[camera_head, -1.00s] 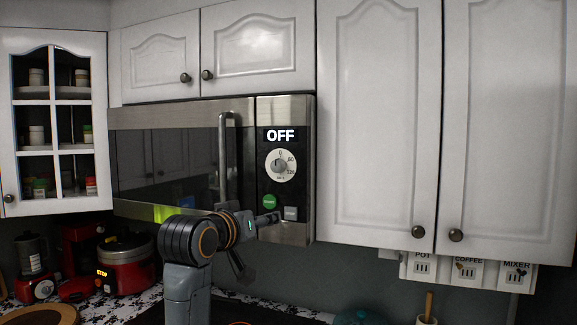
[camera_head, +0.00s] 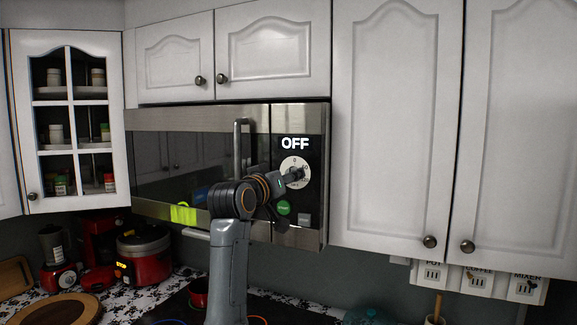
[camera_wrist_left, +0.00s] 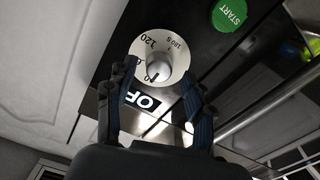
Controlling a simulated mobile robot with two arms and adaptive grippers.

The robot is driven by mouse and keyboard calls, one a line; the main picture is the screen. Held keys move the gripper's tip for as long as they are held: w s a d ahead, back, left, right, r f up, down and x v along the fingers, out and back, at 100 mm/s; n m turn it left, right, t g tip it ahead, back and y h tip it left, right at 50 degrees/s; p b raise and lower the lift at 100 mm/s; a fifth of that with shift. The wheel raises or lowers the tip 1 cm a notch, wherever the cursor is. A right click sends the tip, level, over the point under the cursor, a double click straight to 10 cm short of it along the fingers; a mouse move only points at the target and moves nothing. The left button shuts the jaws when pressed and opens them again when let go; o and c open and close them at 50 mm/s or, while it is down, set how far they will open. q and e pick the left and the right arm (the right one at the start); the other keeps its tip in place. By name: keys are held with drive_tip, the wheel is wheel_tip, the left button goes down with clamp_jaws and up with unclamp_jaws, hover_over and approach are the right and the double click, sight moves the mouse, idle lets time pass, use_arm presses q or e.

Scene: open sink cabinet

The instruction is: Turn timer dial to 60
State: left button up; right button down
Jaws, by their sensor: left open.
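The timer dial (camera_head: 303,168) is a round white dial with a grey knob on the microwave's control panel; my left gripper covers part of it in the head view. In the left wrist view the dial (camera_wrist_left: 160,62) shows numbers such as 120 and 180, with its pointer near 0. The display (camera_head: 295,143) above it reads OFF. My left gripper (camera_head: 293,175) is at the dial. In the left wrist view the open fingers (camera_wrist_left: 158,88) stand on either side of the knob; I cannot tell whether they touch it. My right gripper is not in view.
The microwave (camera_head: 200,160) hangs under white cabinets, with a vertical handle (camera_head: 238,150) left of the panel. A green START button (camera_head: 283,208) and a grey button (camera_head: 304,219) sit below the dial. A red cooker (camera_head: 143,255) stands on the counter.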

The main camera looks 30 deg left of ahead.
use_arm(q)
drive_tip(key=shift+w, duration=0.9)
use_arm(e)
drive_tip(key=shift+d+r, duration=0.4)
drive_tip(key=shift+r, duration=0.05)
use_arm(q)
drive_tip(key=shift+c, duration=0.4)
clamp_jaws()
